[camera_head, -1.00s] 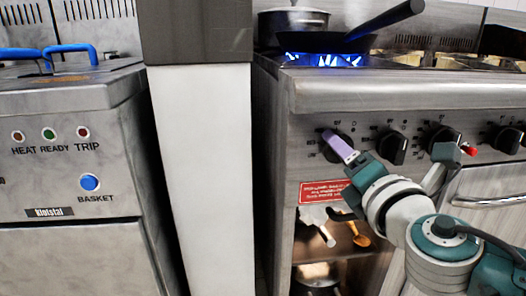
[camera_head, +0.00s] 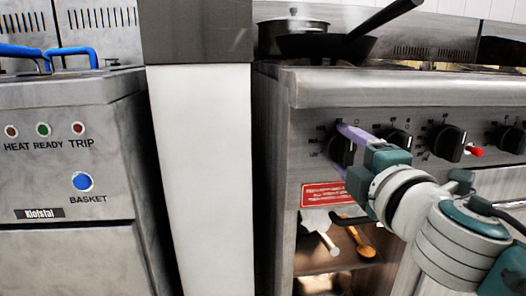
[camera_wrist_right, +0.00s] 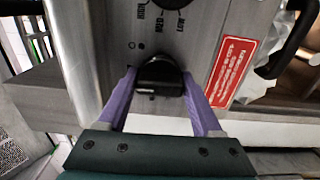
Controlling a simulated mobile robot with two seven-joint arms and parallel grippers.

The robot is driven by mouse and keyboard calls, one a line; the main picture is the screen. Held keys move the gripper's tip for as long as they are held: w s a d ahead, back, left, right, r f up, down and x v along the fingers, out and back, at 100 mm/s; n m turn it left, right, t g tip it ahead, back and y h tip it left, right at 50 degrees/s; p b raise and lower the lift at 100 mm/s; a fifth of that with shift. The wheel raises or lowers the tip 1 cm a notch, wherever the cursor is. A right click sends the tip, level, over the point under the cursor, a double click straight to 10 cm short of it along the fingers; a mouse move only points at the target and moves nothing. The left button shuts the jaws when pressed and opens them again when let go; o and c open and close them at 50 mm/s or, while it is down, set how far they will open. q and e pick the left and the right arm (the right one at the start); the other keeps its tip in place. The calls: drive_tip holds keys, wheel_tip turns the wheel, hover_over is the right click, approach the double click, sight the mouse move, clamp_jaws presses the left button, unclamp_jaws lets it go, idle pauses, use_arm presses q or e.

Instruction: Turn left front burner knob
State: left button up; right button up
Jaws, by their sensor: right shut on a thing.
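The left front burner knob (camera_head: 340,152) is the leftmost black knob on the stove's front panel. My right gripper (camera_head: 345,146) reaches in from the right, and its purple fingers are at this knob. In the right wrist view the knob (camera_wrist_right: 160,76) sits between the two purple fingers of the gripper (camera_wrist_right: 159,84), one on each side, and the gripper is shut on it. The fingers hide part of the knob in the head view. No flame shows under the black pan (camera_head: 330,46) now. My left gripper is not in view.
More black knobs (camera_head: 398,142) line the panel to the right, with a red-tipped part (camera_head: 475,151) beside one. A red label (camera_head: 322,194) and an open shelf with utensils (camera_head: 362,243) are below. A white post (camera_head: 203,170) and fryer (camera_head: 70,150) stand left.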

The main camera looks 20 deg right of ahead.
drive_tip(key=shift+m, duration=0.3)
drive_tip(key=o, duration=1.3)
drive_tip(key=v, duration=1)
drive_tip(key=shift+a, duration=0.1)
drive_tip(key=shift+w+r, duration=0.1)
